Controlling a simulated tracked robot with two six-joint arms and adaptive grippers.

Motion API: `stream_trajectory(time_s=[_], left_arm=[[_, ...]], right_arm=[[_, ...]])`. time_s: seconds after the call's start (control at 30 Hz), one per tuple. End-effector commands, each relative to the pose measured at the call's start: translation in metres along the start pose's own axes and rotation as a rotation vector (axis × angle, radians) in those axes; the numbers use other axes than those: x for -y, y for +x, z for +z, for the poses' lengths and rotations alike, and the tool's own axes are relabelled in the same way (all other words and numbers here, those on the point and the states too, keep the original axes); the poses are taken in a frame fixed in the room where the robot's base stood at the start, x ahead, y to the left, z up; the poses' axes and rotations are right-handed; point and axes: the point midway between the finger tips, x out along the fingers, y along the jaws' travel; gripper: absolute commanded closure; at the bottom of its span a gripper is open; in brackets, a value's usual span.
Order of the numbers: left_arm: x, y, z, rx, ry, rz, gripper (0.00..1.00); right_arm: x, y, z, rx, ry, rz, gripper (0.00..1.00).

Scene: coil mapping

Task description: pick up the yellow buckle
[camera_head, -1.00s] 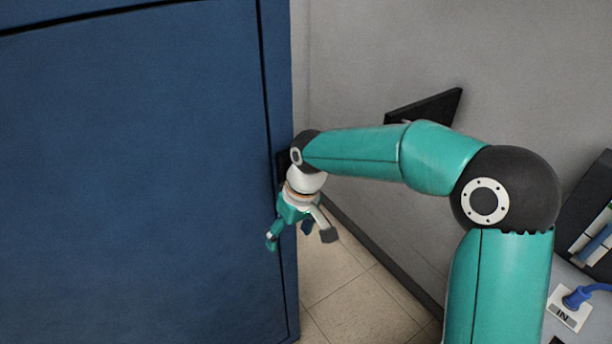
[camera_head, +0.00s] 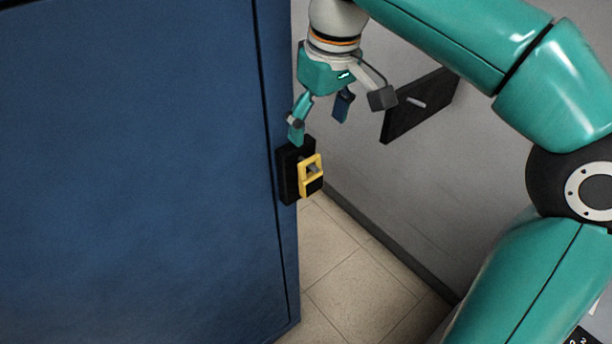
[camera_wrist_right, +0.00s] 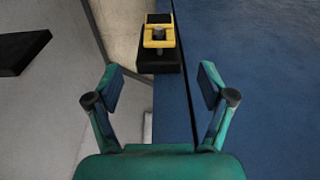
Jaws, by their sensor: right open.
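The yellow buckle (camera_head: 311,175) sits on a black block (camera_head: 289,172) on the right edge of the blue cabinet (camera_head: 130,180). In the right wrist view the yellow buckle (camera_wrist_right: 159,36) is at the top, ahead of and between my fingers. My right gripper (camera_head: 338,116) is open and empty. It hangs just above the buckle in the head view, with its fingers pointing down and apart from it. Its fingers also show spread in the right wrist view (camera_wrist_right: 157,90). My left gripper is in neither view.
A black panel (camera_head: 418,104) stands out from the grey wall (camera_head: 440,180) to the right of my gripper. A narrow strip of tiled floor (camera_head: 345,280) lies clear between the cabinet and the wall.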

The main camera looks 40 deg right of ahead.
Motion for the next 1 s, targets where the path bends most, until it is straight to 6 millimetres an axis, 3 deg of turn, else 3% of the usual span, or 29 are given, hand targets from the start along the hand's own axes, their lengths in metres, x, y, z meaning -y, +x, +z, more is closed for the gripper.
stream_trajectory(time_s=[0.3, 0.43, 0.67, 1.0], left_arm=[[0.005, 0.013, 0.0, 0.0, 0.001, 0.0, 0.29], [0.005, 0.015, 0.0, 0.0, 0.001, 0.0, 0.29], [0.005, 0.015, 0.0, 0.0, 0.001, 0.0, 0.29], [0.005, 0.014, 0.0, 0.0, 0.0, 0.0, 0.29]], right_arm=[[-0.007, 0.069, 0.007, 0.004, 0.022, 0.003, 0.19], [-0.007, 0.086, 0.006, 0.002, 0.022, 0.003, 0.19], [-0.007, 0.099, 0.005, 0.002, 0.023, 0.003, 0.19], [-0.004, 0.141, -0.001, 0.003, 0.025, 0.003, 0.19]])
